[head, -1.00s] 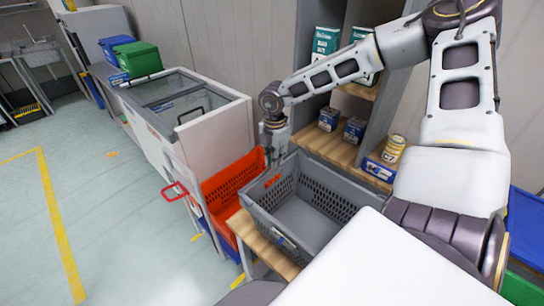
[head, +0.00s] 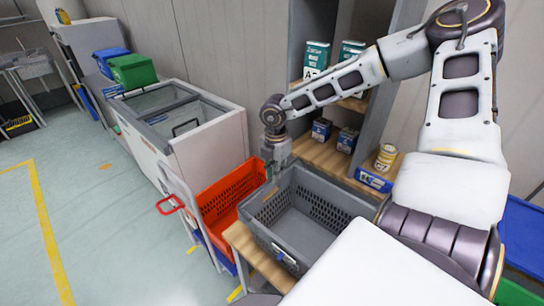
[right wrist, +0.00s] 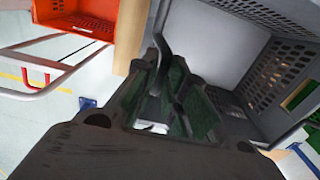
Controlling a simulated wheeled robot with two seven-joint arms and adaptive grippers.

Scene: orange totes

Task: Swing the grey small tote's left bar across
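The grey small tote (head: 262,236) stands on a wooden-topped surface in the middle of the head view, its inside empty. It also shows in the right wrist view (right wrist: 228,42). My right gripper (head: 273,168) points down at the tote's far left corner. In the right wrist view its dark fingers with green pads (right wrist: 178,85) are beside the tote's wall and rim. My left gripper is not in view.
An orange tote (head: 232,190) sits close on the left, beside a cart with a red handle (head: 170,204). A shelf with tins and boxes (head: 322,129) stands behind the grey tote. A white chest (head: 205,135) is at the back left. Open floor lies on the left.

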